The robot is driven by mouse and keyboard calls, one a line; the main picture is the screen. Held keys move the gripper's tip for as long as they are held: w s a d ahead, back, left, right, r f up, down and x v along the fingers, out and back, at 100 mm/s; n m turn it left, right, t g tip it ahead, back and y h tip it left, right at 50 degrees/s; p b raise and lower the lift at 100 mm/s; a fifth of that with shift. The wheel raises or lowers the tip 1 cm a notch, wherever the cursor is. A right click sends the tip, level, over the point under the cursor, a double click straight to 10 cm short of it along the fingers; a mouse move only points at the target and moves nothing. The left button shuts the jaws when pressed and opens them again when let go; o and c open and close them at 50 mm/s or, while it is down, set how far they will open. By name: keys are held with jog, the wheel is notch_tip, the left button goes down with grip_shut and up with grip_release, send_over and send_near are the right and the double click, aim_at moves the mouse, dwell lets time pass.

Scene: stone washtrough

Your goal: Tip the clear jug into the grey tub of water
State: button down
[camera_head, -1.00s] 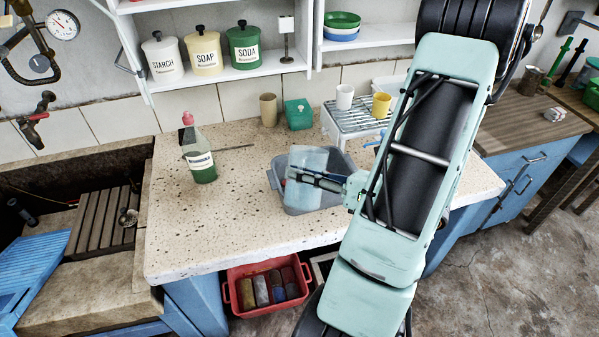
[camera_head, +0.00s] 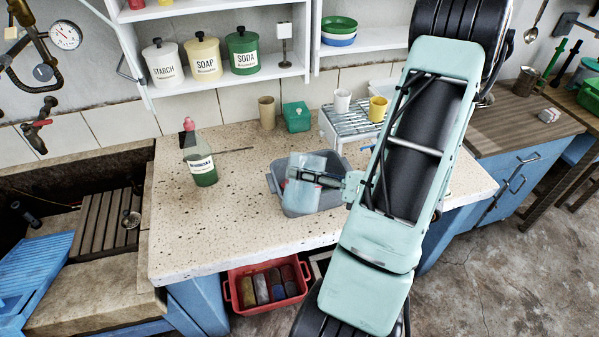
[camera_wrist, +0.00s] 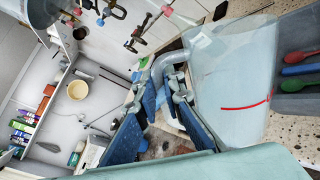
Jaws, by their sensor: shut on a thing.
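The clear jug (camera_head: 302,198) is held over the grey tub (camera_head: 340,203) on the speckled counter. My gripper (camera_head: 318,178) is shut on the jug's handle, which shows between the blue fingers in the wrist view (camera_wrist: 170,72). The jug's see-through body (camera_wrist: 232,75) fills the right of that view and bears a curved red line. Its exact tilt is hard to judge, and I cannot make out water in it. The tub's inside is partly hidden behind the jug and gripper.
A bottle of green liquid (camera_head: 199,158) stands left of the tub. A beige cup (camera_head: 267,112), a green box (camera_head: 296,116) and a rack (camera_head: 345,125) with two mugs stand behind. A red crate (camera_head: 262,290) sits below the counter. The counter's front left is clear.

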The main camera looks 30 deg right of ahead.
aim_at(306, 162)
jog(key=shift+r, duration=0.1)
jog(key=shift+w+d+r+m+p, duration=0.2)
jog(key=shift+w+d+m+p, duration=0.15)
jog(key=shift+p, duration=0.7)
jog(key=shift+w+d+m+g+p, duration=0.25)
jog(key=shift+d+m+g+p, duration=0.1)
jog(key=shift+m+p, duration=0.25)
jog(key=shift+f, duration=0.1)
jog(key=shift+w+d+m, duration=0.25)
jog(key=shift+w+d, duration=0.05)
jog(key=shift+w+d+f+m+y, duration=0.1)
jog(key=shift+w+d+m+y, duration=0.2)
jog(key=shift+w+d+m, duration=0.25)
jog(key=shift+s, duration=0.15)
dwell(0.8)
jog(key=shift+w+d+f+m+g, duration=0.35)
jog(key=shift+w+d+m, duration=0.3)
jog(key=shift+m, duration=0.2)
